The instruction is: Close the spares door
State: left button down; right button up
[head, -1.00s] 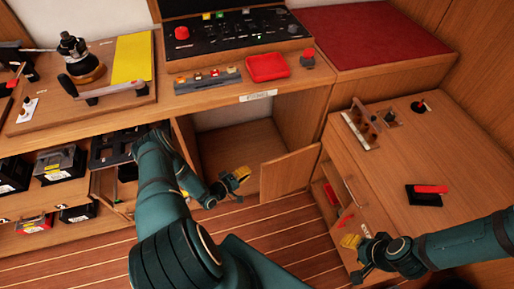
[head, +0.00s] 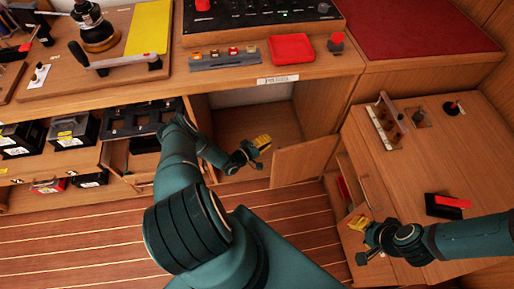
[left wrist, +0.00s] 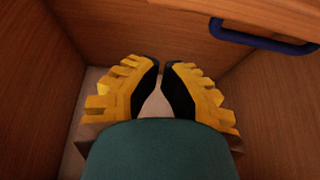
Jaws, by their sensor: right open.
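A wooden cupboard door (head: 305,162), which I take to be the spares door, stands open to the right of a cupboard opening (head: 255,120) under the counter. A small label plate (head: 278,79) above it is too small to read. My left gripper (head: 263,142) is in front of the opening, left of the door and apparently apart from it. In the left wrist view its fingers (left wrist: 160,72) are together with nothing visible between them. A blue handle (left wrist: 262,37) shows on a wooden panel there. My right gripper (head: 360,240) is open and empty beside the right-hand cabinet.
The right-hand cabinet (head: 450,155) has a partly open drawer (head: 352,235) near my right gripper. On the left, open drawers hold dark boxes (head: 72,132) beside my left arm. Striped wooden floor (head: 70,240) is clear in front.

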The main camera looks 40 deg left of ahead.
pick_arm(q)
jog(key=shift+s+d, duration=0.55)
jog(key=shift+d, duration=0.3)
jog(key=shift+s+d, duration=0.55)
jog(key=shift+d, duration=0.25)
jog(key=shift+s+d, duration=0.1)
jog(key=shift+d, duration=0.05)
